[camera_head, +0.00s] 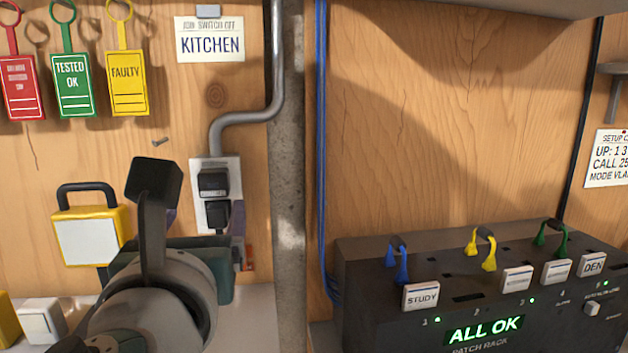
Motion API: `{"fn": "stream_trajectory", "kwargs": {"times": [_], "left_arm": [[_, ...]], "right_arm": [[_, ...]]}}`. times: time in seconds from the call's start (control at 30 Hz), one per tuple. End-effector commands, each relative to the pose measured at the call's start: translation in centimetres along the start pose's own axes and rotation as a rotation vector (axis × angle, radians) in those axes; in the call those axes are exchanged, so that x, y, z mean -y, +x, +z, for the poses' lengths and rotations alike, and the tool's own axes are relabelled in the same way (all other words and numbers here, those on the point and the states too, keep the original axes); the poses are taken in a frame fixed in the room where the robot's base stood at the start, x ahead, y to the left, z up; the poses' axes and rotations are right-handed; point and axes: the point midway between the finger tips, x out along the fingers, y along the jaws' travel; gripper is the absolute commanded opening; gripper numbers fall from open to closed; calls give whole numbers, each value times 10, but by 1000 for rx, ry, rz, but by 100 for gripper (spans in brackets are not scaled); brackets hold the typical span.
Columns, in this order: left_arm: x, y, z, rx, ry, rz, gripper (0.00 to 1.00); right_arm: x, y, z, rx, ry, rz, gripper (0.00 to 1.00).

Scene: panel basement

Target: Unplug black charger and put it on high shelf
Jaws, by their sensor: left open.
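A white wall outlet plate (197,208) is mounted on the wooden panel left of centre. Two black blocks sit on it, an upper one (213,181) and a lower one (218,213); I cannot tell which is the charger. My left gripper (197,197) is open, its fingers spread across the picture in front of the plate. One finger shows left of the plate and the other at the lower block's right edge; contact cannot be told. The gripper hides the area below the plate. A grey shelf-like slab (470,8) crosses the top right, its underside showing. My right gripper is out of view.
A grey conduit (245,118) runs down to the plate. A KITCHEN sign (210,45) and hanging tags (127,85) are above left. A yellow-framed padlock-like item (88,240) hangs left. A black patch rack (370,265) stands right; the panel above it is clear.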

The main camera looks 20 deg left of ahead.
Motion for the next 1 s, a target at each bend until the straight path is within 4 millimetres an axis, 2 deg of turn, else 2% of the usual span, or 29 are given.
{"fn": "stream_trajectory", "kwargs": {"times": [0.3,0.5,0.7,1.0], "left_arm": [[0,44,-1,4,-1,1,80],[-1,68,1,2,0,2,80],[0,81,0,1,-1,0,80],[0,83,0,0,-1,1,80]], "right_arm": [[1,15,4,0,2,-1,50],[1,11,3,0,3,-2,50],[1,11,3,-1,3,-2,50],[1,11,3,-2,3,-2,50]]}}
